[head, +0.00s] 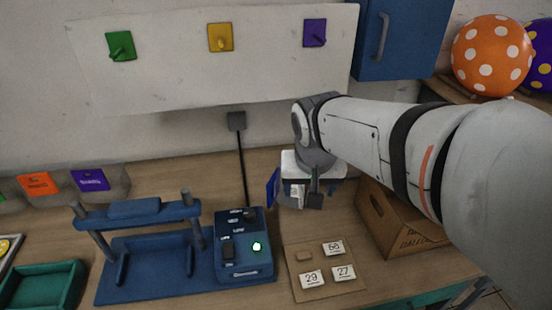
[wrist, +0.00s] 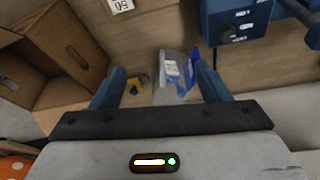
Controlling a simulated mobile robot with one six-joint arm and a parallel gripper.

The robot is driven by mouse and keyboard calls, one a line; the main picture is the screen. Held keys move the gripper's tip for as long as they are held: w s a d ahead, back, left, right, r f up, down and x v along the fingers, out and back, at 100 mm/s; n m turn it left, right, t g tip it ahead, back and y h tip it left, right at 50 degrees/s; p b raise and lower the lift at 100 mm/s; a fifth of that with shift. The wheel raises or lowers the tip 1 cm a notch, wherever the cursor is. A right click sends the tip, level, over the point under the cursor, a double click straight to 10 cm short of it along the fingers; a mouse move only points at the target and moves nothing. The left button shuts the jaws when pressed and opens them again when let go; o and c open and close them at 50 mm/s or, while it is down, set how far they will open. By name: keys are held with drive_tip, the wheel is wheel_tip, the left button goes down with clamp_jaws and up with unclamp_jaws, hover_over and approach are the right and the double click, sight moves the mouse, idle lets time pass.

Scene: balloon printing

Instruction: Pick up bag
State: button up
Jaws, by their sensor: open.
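The bag (wrist: 172,72) shows in the wrist view as a clear, crinkled packet with blue parts, lying on the wooden table near the wall. My gripper (wrist: 159,72) is open, its two blue fingers spread wide, and the bag appears between and beyond the fingertips, closer to the right finger. I see no contact that I can be sure of. In the head view my gripper (head: 305,190) hangs over the back of the table, right of the blue control box, and largely hides the bag.
An open cardboard box (head: 388,218) stands right of my gripper. The blue control box (head: 243,262) with a green light is to the left. A board with numbered tags (head: 318,287) lies in front. A small yellow-and-dark object (wrist: 137,85) lies beside the bag.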

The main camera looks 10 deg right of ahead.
drive_tip(key=o, duration=0.6)
drive_tip(key=w+f+m+b, duration=0.1)
drive_tip(key=w+f+b, duration=0.1)
drive_tip(key=w, duration=0.3)
drive_tip(key=w+f+m+h+b, duration=0.1)
drive_tip(key=w+f+b, duration=0.1)
drive_tip(key=w+f, duration=0.2)
drive_tip(key=w+f+m+b, duration=0.1)
drive_tip(key=w+f, duration=0.3)
drive_tip(key=w, duration=0.4)
drive_tip(key=shift+a+m+b, duration=0.35)
drive_tip(key=shift+m+b, duration=0.05)
drive_tip(key=shift+m, duration=0.1)
drive_tip(key=shift+o, duration=0.2)
drive_tip(key=shift+w+p+x, duration=0.1)
drive_tip(key=shift+p+x, duration=0.15)
drive_tip(key=shift+x, duration=1.75)
drive_tip(key=shift+w+p+x, duration=0.15)
drive_tip(key=shift+p+x, duration=0.05)
drive_tip(key=shift+x, duration=1.8)
